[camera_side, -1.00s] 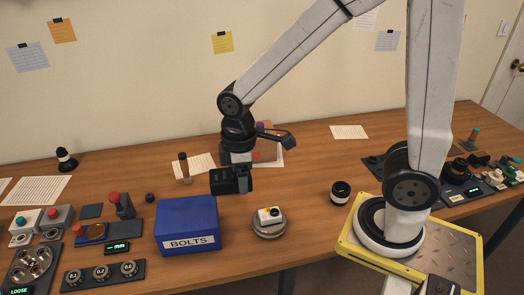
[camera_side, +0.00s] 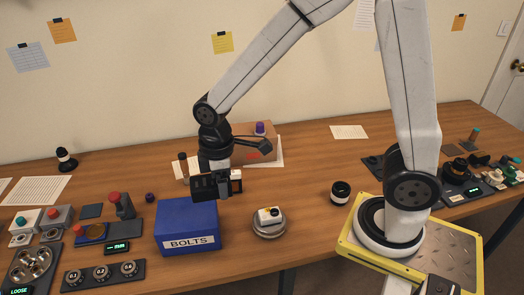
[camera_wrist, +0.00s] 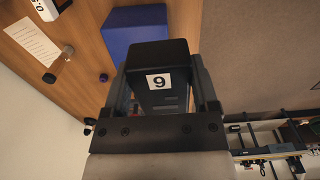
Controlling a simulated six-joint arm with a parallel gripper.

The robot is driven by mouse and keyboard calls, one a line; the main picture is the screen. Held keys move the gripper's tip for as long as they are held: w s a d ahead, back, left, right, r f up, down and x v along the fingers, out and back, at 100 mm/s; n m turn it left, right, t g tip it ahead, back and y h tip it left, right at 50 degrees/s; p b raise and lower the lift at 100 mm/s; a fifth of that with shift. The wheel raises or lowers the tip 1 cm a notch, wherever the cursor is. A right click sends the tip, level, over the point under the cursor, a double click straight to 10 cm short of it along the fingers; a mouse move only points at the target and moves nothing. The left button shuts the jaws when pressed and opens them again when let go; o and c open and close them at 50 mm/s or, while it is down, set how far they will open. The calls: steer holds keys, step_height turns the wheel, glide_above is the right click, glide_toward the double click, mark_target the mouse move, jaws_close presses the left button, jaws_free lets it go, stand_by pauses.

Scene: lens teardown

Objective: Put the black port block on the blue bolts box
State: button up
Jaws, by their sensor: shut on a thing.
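The black port block (camera_wrist: 158,98), a dark block with a white label reading 9 or 6, is gripped between the two fingers of my gripper (camera_wrist: 160,75) in the wrist view. In the side view my gripper (camera_side: 222,184) holds the block (camera_side: 203,188) in the air, just above and behind the blue bolts box (camera_side: 187,222). The block looks clear of the box. The blue box also shows in the wrist view (camera_wrist: 132,32), partly hidden behind the block. Its front carries a BOLTS label.
A round grey dish with a small white part (camera_side: 269,222) stands right of the box. A black cylinder (camera_side: 340,193) is further right. A brown box (camera_side: 258,145) with a purple knob stands behind my gripper. A red-knobbed black stand (camera_side: 122,204) is left of the box.

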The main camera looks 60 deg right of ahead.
steer(key=w, duration=0.1)
steer(key=w+f, duration=0.1)
steer(key=w, duration=0.1)
steer(key=w+f, duration=0.1)
steer(key=shift+w+a, duration=0.15)
steer(key=shift+a, duration=0.15)
glide_above(195, 211)
steer(key=shift+s+f, duration=0.15)
steer(key=shift+f, duration=1.15)
steer(key=shift+s+f, duration=0.1)
steer(key=shift+f, duration=1.2)
steer(key=shift+f, duration=0.1)
steer(key=shift+w+f, duration=0.25)
steer(key=shift+f, duration=1.5)
steer(key=shift+f, duration=0.1)
steer(key=o, duration=1.2)
